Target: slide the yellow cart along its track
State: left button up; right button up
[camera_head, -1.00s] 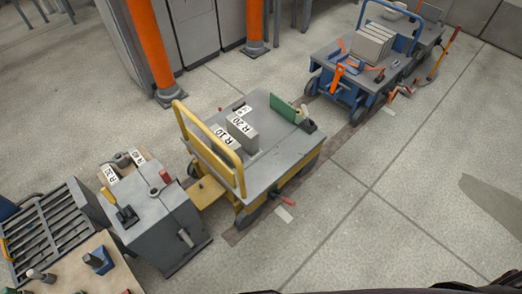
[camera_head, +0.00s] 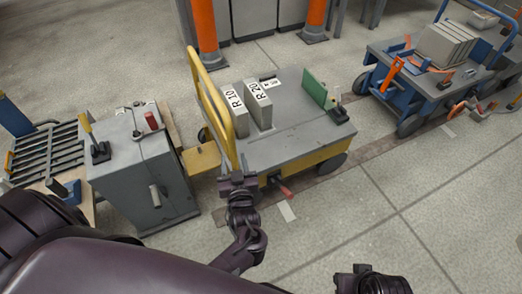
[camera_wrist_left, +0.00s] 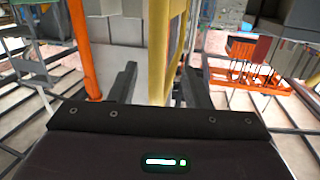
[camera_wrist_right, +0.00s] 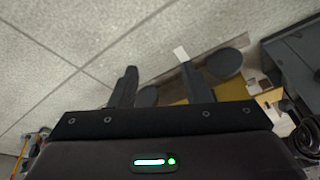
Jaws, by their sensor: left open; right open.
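The yellow cart (camera_head: 285,150) has a grey top and a yellow push handle (camera_head: 215,108) at its left end. It stands on a dark track strip (camera_head: 385,148) in the floor. My left gripper (camera_head: 237,180) is open at the near, lower end of the handle. In the left wrist view a yellow handle bar (camera_wrist_left: 158,45) shows between the open fingers (camera_wrist_left: 158,82); I cannot tell if they touch it. My right gripper (camera_head: 372,284) is at the bottom edge, partly cut off. In the right wrist view its fingers (camera_wrist_right: 157,82) are open and empty above the floor, with the cart beyond.
Blocks marked R 10 (camera_head: 235,108) and R 20 (camera_head: 258,103) and a green plate (camera_head: 314,87) stand on the cart. A grey cabinet (camera_head: 145,180) is at the left. A blue cart (camera_head: 430,75) stands further along the track.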

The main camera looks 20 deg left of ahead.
aim_at(232, 142)
pick_arm(q)
jog(key=shift+n+y, duration=0.4)
jog(key=shift+n, duration=0.1)
jog(key=x, duration=0.2)
jog(key=r+b+x, duration=0.1)
jog(key=x, duration=0.4)
jog(key=shift+w+r, duration=0.35)
jog(key=shift+w, duration=0.2)
pick_arm(e)
jog(key=shift+w+a+r+t+y, duration=0.15)
jog(key=shift+w+r+t, duration=0.1)
jog(key=shift+r, duration=0.2)
jog(key=shift+w+a+r+t+y, duration=0.15)
jog(key=shift+r+t, duration=0.1)
jog(key=shift+r, duration=0.15)
pick_arm(q)
jog(key=shift+c, duration=0.4)
grip_shut()
